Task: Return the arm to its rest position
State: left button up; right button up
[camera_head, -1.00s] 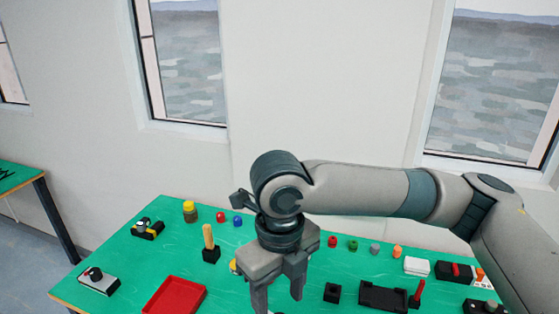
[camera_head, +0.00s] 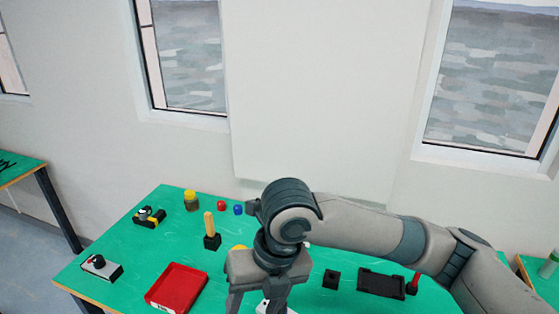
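My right arm comes in from the right and reaches over the green table (camera_head: 130,235). My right gripper (camera_head: 255,300) hangs at its end, pointing down, in the lower middle of the view. Its two fingers are spread apart with a gap between them, and nothing shows held in it. The fingertips are near the bottom edge of the picture. My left gripper is not in view.
A red tray (camera_head: 177,288) lies left of the gripper. A wooden-handled tool in a black block (camera_head: 211,241), a yellow jar (camera_head: 191,201) and small coloured pieces stand behind. A black block (camera_head: 331,279) and a black tray (camera_head: 381,283) lie right, beneath my arm.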

notch_tip(320, 180, down, 14)
jog(key=s+d+m+t+y, duration=0.1)
jog(key=m+t+y, duration=0.1)
jog(key=m, duration=0.9)
jog(key=s+d+m+t+y, duration=0.1)
jog(key=d+m+t+y, duration=0.1)
jog(key=m, duration=0.8)
jog(key=s+d+f+m+h, duration=0.2)
jog(key=s+d+f+m, duration=0.35)
jog(key=d, duration=0.25)
jog(key=s+d+f+m+h, duration=0.3)
jog(key=s+d+f+m, duration=0.25)
jog(key=d, duration=0.25)
jog(key=s+d+f+m+h, duration=0.2)
jog(key=s+d+f+m, duration=0.3)
jog(key=d, duration=0.3)
notch_tip(320, 180, down, 33)
jog(key=s+g+b, duration=0.1)
jog(key=g+b, duration=0.1)
jog(key=b, duration=0.4)
jog(key=s+d+f+b, duration=0.3)
jog(key=s+f+b, duration=0.1)
jog(key=s+f, duration=1.3)
notch_tip(320, 180, down, 4)
jog(key=shift+s+d+f+m+g, duration=0.15)
jog(key=shift+s+m+g, duration=0.15)
jog(key=shift+s+g, duration=0.1)
